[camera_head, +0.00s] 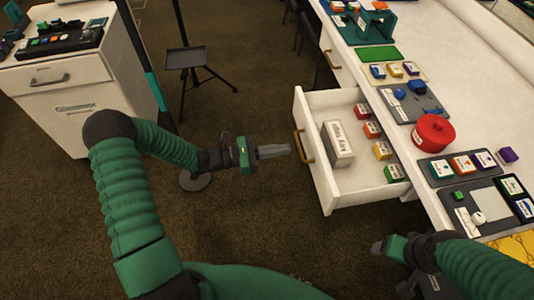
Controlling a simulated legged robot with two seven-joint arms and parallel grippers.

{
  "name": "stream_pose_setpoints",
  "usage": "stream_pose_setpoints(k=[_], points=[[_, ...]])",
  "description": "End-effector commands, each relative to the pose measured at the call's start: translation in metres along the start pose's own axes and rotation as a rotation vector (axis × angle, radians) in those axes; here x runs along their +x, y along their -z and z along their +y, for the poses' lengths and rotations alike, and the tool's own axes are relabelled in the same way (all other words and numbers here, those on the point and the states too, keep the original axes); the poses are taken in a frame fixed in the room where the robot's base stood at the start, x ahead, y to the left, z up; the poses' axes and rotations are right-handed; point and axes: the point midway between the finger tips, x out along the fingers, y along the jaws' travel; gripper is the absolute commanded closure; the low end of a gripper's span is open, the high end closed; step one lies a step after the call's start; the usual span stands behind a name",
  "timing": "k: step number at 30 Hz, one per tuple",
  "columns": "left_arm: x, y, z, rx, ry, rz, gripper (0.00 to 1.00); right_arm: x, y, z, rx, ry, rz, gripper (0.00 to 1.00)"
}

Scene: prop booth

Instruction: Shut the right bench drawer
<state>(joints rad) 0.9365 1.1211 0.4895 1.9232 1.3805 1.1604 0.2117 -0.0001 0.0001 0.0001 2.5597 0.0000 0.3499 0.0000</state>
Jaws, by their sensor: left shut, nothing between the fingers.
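The right bench drawer (311,170) is pulled out from the white bench, its front facing left with a brass handle (306,150). Inside lie a pale labelled box (338,145) and several small coloured blocks (372,130). My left gripper (288,150) is shut and empty, level with the handle. Its fingertips point right and end just left of the handle; they look slightly apart from it. My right gripper (384,246) is low at the right, below the drawer in the picture; its fingers do not show clearly enough to tell open from shut.
The bench top (440,85) carries a red pot (433,132), a green mat (377,54) and several trays of blocks. Another drawer front (331,62) sits farther along. A white cabinet (75,95) and a black stand (186,58) are at the left.

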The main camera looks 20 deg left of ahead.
Motion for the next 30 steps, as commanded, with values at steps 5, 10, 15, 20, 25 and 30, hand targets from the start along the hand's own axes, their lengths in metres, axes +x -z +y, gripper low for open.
stream_pose_setpoints(k=[5, 10, 15, 20, 25, 30], points=[[0.037, 0.004, -0.001, 0.000, 0.005, -0.001, 1.00, 0.014, -0.003, 0.000, 0.000, 0.000, 0.000, 0.24], [0.058, 0.003, -0.001, -0.001, 0.003, 0.000, 1.00, 0.019, -0.005, 0.000, 0.000, 0.000, -0.001, 0.24], [0.064, 0.000, -0.001, -0.001, 0.002, -0.001, 1.00, 0.020, -0.005, 0.000, 0.000, 0.000, 0.000, 0.24], [0.064, 0.000, 0.000, -0.001, 0.002, 0.000, 1.00, 0.019, -0.005, 0.000, 0.000, 0.000, 0.000, 0.24], [0.065, 0.000, -0.001, -0.001, 0.002, 0.000, 1.00, 0.019, -0.005, 0.000, 0.000, 0.000, 0.000, 0.24], [0.077, 0.000, -0.001, 0.000, 0.003, 0.000, 1.00, 0.017, -0.004, 0.000, 0.000, 0.000, 0.000, 0.24]])
